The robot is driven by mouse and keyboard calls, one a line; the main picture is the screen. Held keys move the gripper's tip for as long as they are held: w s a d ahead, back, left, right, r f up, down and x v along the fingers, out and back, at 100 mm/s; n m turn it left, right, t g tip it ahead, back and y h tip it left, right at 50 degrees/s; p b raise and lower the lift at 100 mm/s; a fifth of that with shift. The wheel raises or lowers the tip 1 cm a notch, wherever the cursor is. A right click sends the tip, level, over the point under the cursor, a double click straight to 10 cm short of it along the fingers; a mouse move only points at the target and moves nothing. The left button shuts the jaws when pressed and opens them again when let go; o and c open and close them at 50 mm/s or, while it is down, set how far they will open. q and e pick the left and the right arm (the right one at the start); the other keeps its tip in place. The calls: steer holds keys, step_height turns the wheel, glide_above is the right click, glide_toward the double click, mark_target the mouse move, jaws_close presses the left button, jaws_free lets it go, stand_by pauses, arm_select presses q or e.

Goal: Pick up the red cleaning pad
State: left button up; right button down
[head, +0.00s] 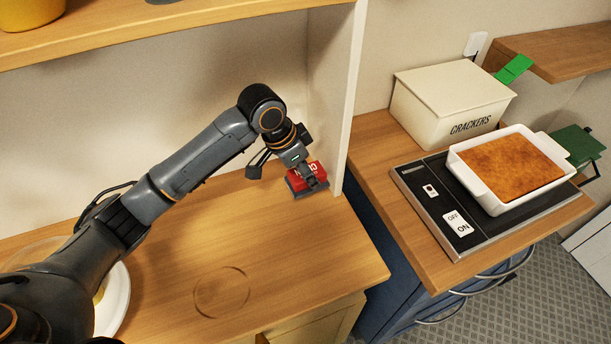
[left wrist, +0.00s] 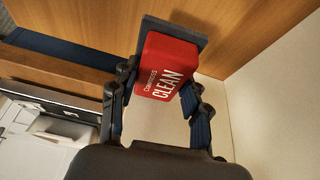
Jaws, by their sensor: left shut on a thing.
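The red cleaning pad (head: 309,177) is a red block with white lettering and a dark grey base. It shows near the right end of the wooden counter, beside the upright white panel. In the left wrist view the pad (left wrist: 165,68) reads "CLEAN" and sits between the two fingers. My left gripper (head: 301,168) is shut on the pad from above; its fingers also show in the left wrist view (left wrist: 158,92). The head view does not settle whether the pad's base touches the counter. My right gripper is not in view.
The wooden counter (head: 290,245) has a faint ring mark (head: 221,292) and free room in its middle. A white plate (head: 117,300) is at the left. Right of the white panel (head: 350,100) stand a crackers box (head: 450,95) and a baking dish (head: 478,188) on a hot plate (head: 432,208).

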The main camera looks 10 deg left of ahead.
arm_select(q)
steer(key=s+d+r+b, duration=0.1)
steer(key=s+d+r, duration=0.2)
steer(key=s+r, duration=0.4)
steer(key=s, duration=0.4)
steer(key=shift+d+r, duration=0.15)
steer(key=shift+d, duration=0.1)
